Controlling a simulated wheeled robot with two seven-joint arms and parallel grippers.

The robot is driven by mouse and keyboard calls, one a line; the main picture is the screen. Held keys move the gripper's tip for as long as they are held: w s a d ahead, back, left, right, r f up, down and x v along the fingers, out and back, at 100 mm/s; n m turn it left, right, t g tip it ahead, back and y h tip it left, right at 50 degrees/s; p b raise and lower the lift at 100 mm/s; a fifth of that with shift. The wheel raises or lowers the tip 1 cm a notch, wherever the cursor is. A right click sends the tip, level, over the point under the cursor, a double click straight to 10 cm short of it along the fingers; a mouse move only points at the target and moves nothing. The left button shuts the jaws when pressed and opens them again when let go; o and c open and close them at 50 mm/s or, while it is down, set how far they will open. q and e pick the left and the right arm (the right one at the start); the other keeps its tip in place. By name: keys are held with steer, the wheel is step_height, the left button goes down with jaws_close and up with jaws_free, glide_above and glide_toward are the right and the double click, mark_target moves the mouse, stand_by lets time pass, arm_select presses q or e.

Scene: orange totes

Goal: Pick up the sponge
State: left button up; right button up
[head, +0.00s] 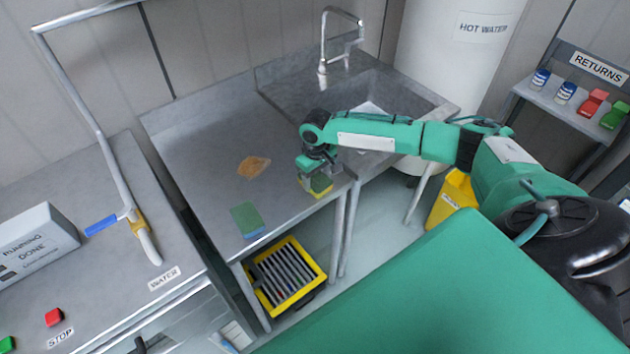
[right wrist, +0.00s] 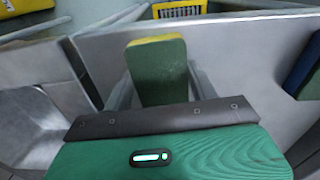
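A green sponge with a yellow edge (head: 319,184) is at the counter's front edge, under my right gripper (head: 320,164). In the right wrist view the sponge (right wrist: 158,72) lies between the two fingers (right wrist: 160,88), with its green face towards the camera. The fingers are close along both its sides; whether they press on it cannot be told. A second green sponge with a blue edge (head: 246,219) lies flat on the counter to the left. It also shows at the right edge of the right wrist view (right wrist: 302,72). My left gripper is not in view.
The steel counter (head: 200,130) holds a brown patch (head: 253,166) and adjoins a sink with a tap (head: 322,68). A yellow crate (head: 290,275) stands below. A returns shelf (head: 570,105) is at the right. A box (head: 38,240) stands on the left counter.

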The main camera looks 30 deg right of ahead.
mark_target(316, 179)
steer(key=shift+c, duration=1.1)
step_height(316, 179, up, 20)
steer(key=b, duration=0.3)
steer(key=shift+b, duration=0.4)
steer(key=shift+o, duration=0.7)
steer(key=shift+c, duration=0.5)
